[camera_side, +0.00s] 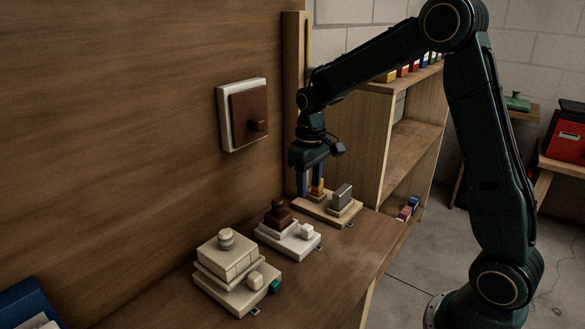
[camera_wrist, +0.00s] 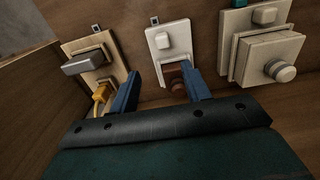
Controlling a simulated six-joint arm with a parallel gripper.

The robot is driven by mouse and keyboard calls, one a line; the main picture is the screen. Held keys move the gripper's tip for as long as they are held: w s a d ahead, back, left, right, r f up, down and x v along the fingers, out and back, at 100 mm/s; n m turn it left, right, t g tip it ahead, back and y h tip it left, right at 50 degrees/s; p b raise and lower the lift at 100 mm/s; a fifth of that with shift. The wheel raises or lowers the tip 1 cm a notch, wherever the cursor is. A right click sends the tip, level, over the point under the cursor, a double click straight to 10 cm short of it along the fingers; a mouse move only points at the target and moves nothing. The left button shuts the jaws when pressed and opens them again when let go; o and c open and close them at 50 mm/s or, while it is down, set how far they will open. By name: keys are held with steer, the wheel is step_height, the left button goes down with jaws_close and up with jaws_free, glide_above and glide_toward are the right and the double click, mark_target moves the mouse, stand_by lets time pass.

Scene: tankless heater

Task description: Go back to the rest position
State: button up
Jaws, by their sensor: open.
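My gripper (camera_side: 311,188) points down over the wooden bench, close to the panel. Its two blue fingers are apart, with nothing held between them, and they also show in the wrist view (camera_wrist: 160,88). In the side view the fingers overlap the far light-wood unit (camera_side: 312,208), which has a yellow knob (camera_side: 317,186) and a grey block (camera_side: 342,194). In the wrist view the brown knob (camera_wrist: 177,81) of the white unit (camera_wrist: 160,45) appears between the fingers, while the yellow knob (camera_wrist: 101,93) lies left of them. Contact cannot be told.
A cream stacked unit (camera_side: 232,275) stands nearest on the bench (camera_side: 322,288). A square brown-and-white switch box (camera_side: 243,115) juts from the wooden panel (camera_side: 120,130). A shelf unit (camera_side: 412,145) stands behind the bench. A blue object (camera_side: 28,305) sits at lower left. Open air lies above the bench's front edge.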

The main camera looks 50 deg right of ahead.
steer(key=s+a+r+t, duration=0.3)
steer(key=s+a+r, duration=0.3)
steer(key=s+r, duration=0.5)
steer(key=s+a+r+t, duration=0.1)
steer(key=s+a+t, duration=0.1)
steer(key=s, duration=1.1)
steer(key=shift+s+a+t, duration=0.3)
steer(key=shift+s+a, duration=0.05)
steer(key=shift+a, duration=0.15)
